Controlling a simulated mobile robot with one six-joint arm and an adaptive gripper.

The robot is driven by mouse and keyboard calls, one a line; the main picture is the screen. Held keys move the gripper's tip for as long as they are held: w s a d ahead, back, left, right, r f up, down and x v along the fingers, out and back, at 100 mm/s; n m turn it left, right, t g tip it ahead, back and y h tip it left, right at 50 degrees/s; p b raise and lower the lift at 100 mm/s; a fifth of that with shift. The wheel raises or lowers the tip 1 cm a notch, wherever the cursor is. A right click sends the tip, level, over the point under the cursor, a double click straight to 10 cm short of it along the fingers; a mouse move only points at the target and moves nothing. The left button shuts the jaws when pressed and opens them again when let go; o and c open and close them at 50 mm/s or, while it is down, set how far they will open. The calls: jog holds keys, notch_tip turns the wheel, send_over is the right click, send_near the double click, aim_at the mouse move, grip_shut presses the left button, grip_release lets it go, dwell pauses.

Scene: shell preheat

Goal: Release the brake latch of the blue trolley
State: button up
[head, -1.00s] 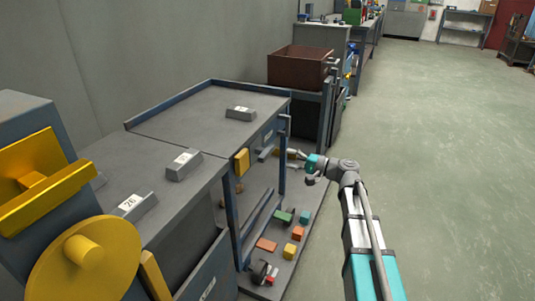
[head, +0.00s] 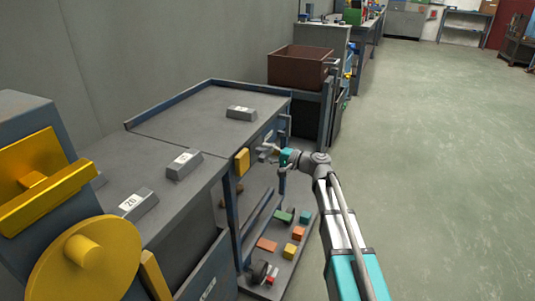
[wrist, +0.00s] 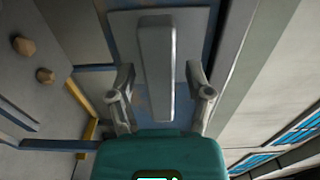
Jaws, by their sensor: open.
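The blue trolley (head: 205,108) has a blue frame and a grey top and stands left of my arm in the head view. In the wrist view a grey upright bar (wrist: 156,65) on a grey plate (wrist: 186,40) on its blue frame looks like the brake latch. My gripper (head: 268,152) is at the trolley's side, right of a yellow block (head: 242,162). In the wrist view the open fingers of my gripper (wrist: 161,82) are on either side of the bar's lower part. I cannot tell whether they touch it. In the head view my gripper hides most of this spot.
Grey numbered weights (head: 241,112) lie on the tops. Coloured blocks (head: 284,217) lie on the trolley's low shelf. A brown bin (head: 300,66) stands behind it. A machine with yellow parts (head: 65,255) is at the near left. The floor (head: 430,160) to the right is clear.

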jog(key=shift+d, duration=0.1)
grip_shut()
jog(key=shift+m, duration=0.4)
jog(key=m, duration=1.2)
jog(key=shift+m, duration=0.3)
jog(key=shift+s+m, duration=0.1)
jog(key=shift+m, duration=2.2)
